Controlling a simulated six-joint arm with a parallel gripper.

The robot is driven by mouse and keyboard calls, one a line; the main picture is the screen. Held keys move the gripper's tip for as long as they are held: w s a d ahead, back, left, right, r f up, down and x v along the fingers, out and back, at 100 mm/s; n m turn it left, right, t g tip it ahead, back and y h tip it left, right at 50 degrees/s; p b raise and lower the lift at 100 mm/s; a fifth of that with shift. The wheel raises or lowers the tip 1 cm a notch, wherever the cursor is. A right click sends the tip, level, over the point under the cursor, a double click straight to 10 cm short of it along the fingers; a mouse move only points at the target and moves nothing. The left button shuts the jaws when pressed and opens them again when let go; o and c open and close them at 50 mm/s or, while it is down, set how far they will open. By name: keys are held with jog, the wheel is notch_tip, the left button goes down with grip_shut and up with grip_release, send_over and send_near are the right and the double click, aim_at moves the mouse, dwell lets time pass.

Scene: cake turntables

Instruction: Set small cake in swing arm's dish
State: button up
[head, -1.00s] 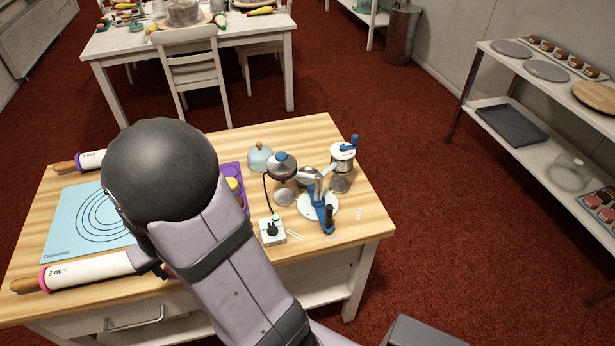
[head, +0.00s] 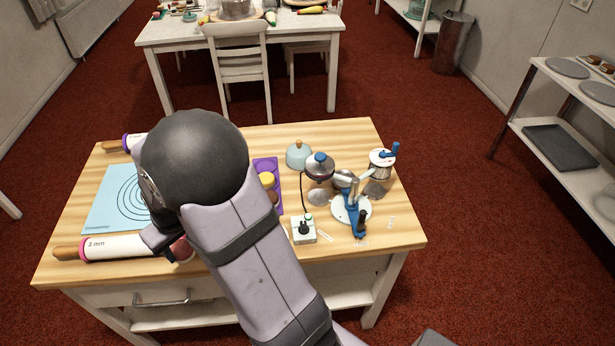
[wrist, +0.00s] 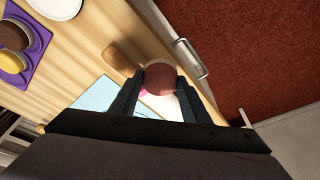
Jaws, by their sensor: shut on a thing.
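My gripper (wrist: 157,85) is shut on a small reddish-pink round cake (wrist: 160,77), held between its fingertips over the front rolling pin. The cake also shows in the head view (head: 182,250), partly hidden by my arm. At the right of the table stands a blue post (head: 357,219) on a white disc (head: 338,211), with a pale swing arm (head: 347,190). A small dark metal dish (head: 343,178) is close to this arm; how they join is unclear. My gripper is well left of this stand. A purple tray (head: 279,205) lies between, bearing yellow and brown cakes.
A rolling pin (head: 120,247) and blue mat (head: 110,205) lie left.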

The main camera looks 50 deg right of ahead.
jog(key=d+r+m+h+p, duration=0.15)
jog(key=d+r, duration=0.25)
jog(key=d, duration=0.7)
jog(key=w+d+r+m, duration=0.1)
jog(key=d+r+m, duration=0.2)
jog(key=d, duration=0.8)
jog(key=d+r+m, duration=0.3)
jog(key=d+r, duration=0.1)
jog(key=d, duration=0.7)
jog(key=m+g+h, duration=0.2)
jog(key=m+g, duration=0.1)
jog(key=m, duration=0.7)
send_over(344, 171)
jog(key=s+a, duration=0.2)
jog(key=a, duration=0.1)
notch_tip(344, 171, down, 5)
jog(key=shift+y, duration=0.25)
jog(key=shift+w+a+f+p, duration=0.1)
jog(key=shift+f+p, duration=0.55)
jog(key=shift+f, duration=1.8)
jog(key=shift+w+a+f+p, duration=0.1)
jog(key=shift+f+p, duration=0.5)
jog(key=shift+f, duration=1.85)
jog(key=shift+s, duration=0.1)
jog(key=shift+f, duration=0.1)
